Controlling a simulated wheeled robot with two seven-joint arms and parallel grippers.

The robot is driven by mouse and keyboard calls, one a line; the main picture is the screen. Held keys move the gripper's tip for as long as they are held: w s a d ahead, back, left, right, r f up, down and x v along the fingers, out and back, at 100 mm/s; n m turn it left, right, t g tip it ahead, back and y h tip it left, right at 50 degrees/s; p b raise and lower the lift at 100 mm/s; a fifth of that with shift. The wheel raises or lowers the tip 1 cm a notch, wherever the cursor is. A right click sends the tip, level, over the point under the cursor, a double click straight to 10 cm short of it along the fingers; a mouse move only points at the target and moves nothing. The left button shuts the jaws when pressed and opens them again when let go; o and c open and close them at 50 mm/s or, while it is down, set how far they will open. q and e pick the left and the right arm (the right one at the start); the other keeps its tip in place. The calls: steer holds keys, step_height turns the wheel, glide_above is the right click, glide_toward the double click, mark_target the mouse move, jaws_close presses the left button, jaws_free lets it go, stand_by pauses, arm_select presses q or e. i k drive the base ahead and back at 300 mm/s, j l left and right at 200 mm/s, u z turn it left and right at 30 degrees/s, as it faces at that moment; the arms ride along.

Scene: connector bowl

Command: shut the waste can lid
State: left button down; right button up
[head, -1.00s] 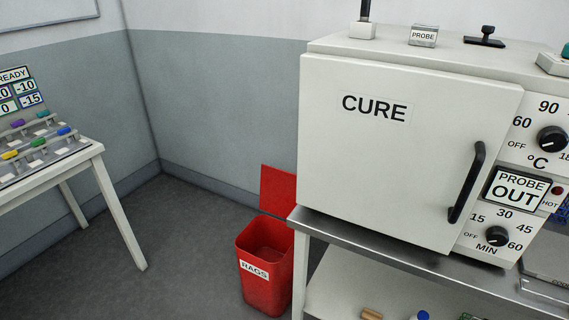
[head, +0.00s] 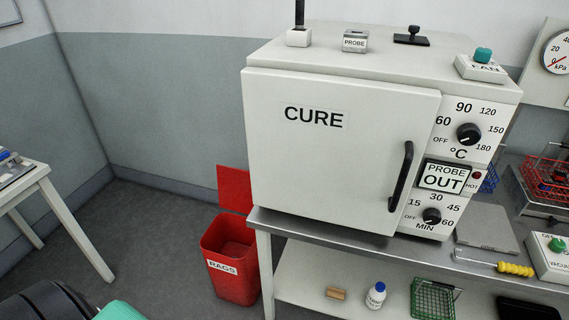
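The red waste can (head: 232,285), labelled RAGS, stands on the floor left of the bench. Its red lid (head: 233,188) is open and stands upright at the back of the can. I see into the can's dark red inside, with no contents I can make out. The lid's right edge is close to the oven and may be partly hidden by it. Neither of my grippers is in view.
The CURE oven (head: 330,160), door shut, stands on the steel bench (head: 320,232) right of the can. A white table (head: 40,185) stands at the left. Grey floor (head: 150,235) is clear between them. A dark and teal shape fills the bottom left corner.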

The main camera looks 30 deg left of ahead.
mark_target(234, 188)
steer(key=j+z, duration=0.3)
steer(key=j, duration=0.2)
steer(key=j+z, duration=0.25)
steer(key=j, duration=0.3)
steer(key=j+z, duration=0.3)
steer(key=j, duration=0.2)
steer(key=k+j+z, duration=0.3)
steer(key=j, duration=0.2)
steer(key=i, duration=0.1)
